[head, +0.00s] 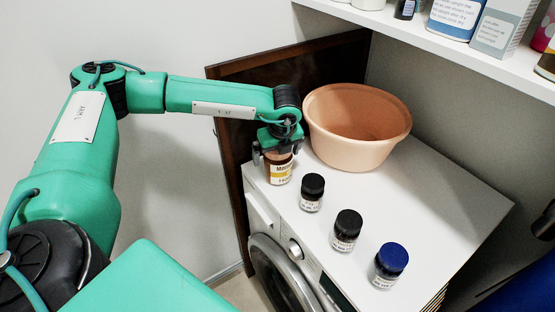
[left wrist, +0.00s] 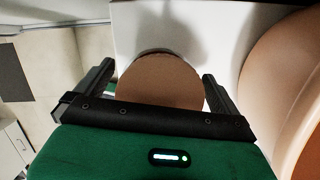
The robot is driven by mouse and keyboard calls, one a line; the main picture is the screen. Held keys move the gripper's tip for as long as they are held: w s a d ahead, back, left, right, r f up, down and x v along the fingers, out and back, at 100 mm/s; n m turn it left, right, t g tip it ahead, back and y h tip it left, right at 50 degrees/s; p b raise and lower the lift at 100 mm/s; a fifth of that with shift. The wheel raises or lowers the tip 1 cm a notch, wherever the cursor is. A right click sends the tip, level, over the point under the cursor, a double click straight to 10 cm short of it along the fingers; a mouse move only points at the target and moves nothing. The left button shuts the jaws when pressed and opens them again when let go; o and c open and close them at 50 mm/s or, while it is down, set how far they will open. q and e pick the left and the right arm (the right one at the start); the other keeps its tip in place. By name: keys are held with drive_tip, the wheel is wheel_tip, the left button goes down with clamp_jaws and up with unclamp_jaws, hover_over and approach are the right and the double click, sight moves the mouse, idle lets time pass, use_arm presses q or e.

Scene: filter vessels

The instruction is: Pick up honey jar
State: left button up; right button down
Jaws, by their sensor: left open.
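The honey jar (head: 280,173) has a light label with dark print and stands on the white top of a washing machine, near its left corner. Its brown lid shows from above in the left wrist view (left wrist: 160,82). My left gripper (head: 272,153) is over the jar from above, with its two fingers (left wrist: 160,85) on either side of the lid. The fingers are open, and small gaps show between them and the lid. My right gripper is not in view.
A peach basin (head: 357,125) stands close behind the jar, to the right. Three small bottles, two black-capped (head: 311,192) (head: 347,230) and one blue-capped (head: 389,265), stand along the front edge. A shelf (head: 440,48) with containers overhangs at upper right. The right of the top is clear.

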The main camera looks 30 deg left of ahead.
use_arm(q)
drive_tip(key=c, duration=1.3)
drive_tip(key=shift+c, duration=1.3)
drive_tip(key=shift+r, duration=0.1)
